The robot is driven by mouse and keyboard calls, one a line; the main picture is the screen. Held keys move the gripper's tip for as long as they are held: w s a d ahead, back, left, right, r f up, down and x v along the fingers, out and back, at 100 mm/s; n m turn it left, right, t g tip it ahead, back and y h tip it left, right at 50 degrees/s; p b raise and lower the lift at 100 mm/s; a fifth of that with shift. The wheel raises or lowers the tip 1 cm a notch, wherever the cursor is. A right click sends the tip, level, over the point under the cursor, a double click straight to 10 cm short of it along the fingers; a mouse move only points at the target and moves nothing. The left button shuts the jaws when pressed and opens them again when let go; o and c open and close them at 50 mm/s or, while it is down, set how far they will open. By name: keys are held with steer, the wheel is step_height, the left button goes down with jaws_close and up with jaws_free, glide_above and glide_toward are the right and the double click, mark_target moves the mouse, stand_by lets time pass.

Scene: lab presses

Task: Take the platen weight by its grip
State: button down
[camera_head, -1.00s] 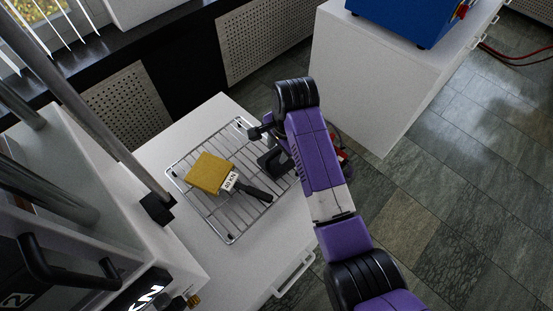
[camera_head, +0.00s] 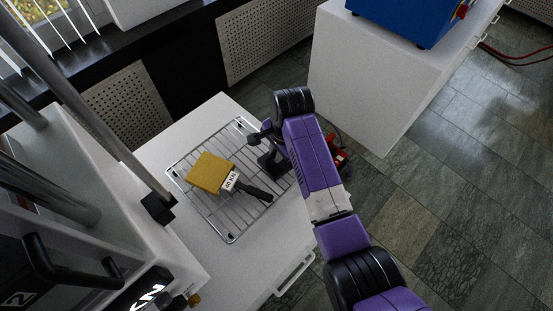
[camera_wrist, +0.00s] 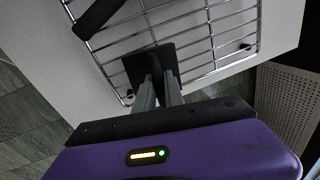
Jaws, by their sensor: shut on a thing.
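The platen weight (camera_head: 211,172) is a yellow block with a white "40 kN" label and a dark grip (camera_head: 254,191). It lies on the wire rack (camera_head: 205,219) in the head view. My gripper (camera_head: 268,161) is over the rack's right part, beside the grip and apart from it. A dark bar, apparently the grip (camera_wrist: 97,18), is at the upper left there, clear of the fingers.
The rack stands on a white table (camera_head: 262,258). A press with a steel column (camera_head: 95,105) is at the left. A white cabinet (camera_head: 375,75) with a blue machine (camera_head: 400,18) on top stands at the upper right. Open tiled floor lies at the right.

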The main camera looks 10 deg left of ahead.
steer(key=shift+w+r, duration=0.1)
steer(key=shift+r, duration=0.15)
step_height(320, 180, up, 20)
steer(key=p, duration=0.2)
steer(key=shift+p, duration=0.3)
